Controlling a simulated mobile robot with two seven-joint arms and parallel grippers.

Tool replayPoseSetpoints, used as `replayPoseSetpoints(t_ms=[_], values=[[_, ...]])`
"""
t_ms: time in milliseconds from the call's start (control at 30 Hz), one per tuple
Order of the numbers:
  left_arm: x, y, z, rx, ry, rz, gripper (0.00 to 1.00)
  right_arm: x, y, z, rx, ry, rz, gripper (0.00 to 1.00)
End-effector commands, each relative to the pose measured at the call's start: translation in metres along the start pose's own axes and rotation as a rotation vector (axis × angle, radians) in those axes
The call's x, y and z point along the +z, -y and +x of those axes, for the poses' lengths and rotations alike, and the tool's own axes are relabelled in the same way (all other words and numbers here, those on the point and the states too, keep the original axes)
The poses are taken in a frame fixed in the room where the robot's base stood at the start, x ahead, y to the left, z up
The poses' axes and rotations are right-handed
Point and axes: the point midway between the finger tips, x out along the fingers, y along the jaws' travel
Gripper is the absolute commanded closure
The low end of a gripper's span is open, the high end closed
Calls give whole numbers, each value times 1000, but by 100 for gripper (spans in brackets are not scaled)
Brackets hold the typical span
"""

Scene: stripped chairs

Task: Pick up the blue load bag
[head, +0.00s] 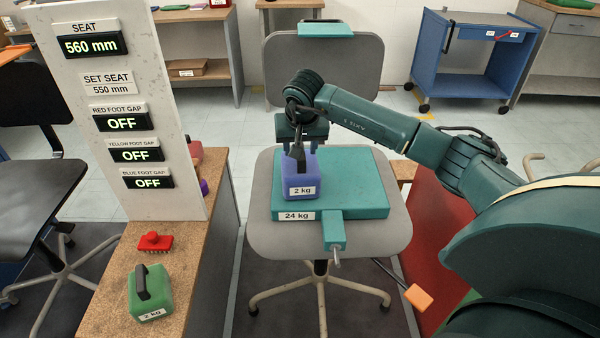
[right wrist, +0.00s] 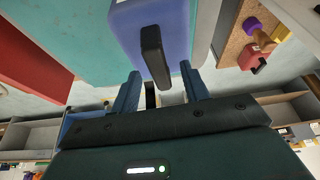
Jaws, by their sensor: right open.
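The blue load bag (head: 302,184) is a small blue-violet block with a black handle and a "2 kg" label. It sits upright on a teal block marked "24 kg" (head: 360,185), on the grey chair seat (head: 262,235). My right gripper (head: 300,150) is directly above the bag, pointing down, with its fingers apart. In the right wrist view the bag (right wrist: 177,22) is at the top. Its black handle (right wrist: 154,55) reaches between the open fingertips of my right gripper (right wrist: 161,72). I cannot tell whether either finger touches it. My left gripper is not in view.
A wooden bench (head: 190,285) at left holds a green 2 kg bag (head: 150,297), a red brush-like piece (head: 155,242) and a display board (head: 130,60). An orange-tipped lever (head: 418,297) is right of the chair. A blue cart (head: 470,85) stands behind.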

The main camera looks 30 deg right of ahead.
Motion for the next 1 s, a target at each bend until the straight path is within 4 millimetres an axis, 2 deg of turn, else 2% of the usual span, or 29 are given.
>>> replayPoseSetpoints(t_ms=[100,200,433,1000], values=[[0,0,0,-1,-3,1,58,1,0,18,-2,3,2,55],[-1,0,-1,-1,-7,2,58,1,-1,24,0,0,1,55],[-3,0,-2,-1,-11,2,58,0,-1,26,-1,-1,0,55],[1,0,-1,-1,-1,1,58,0,-1,25,-1,0,1,100]])
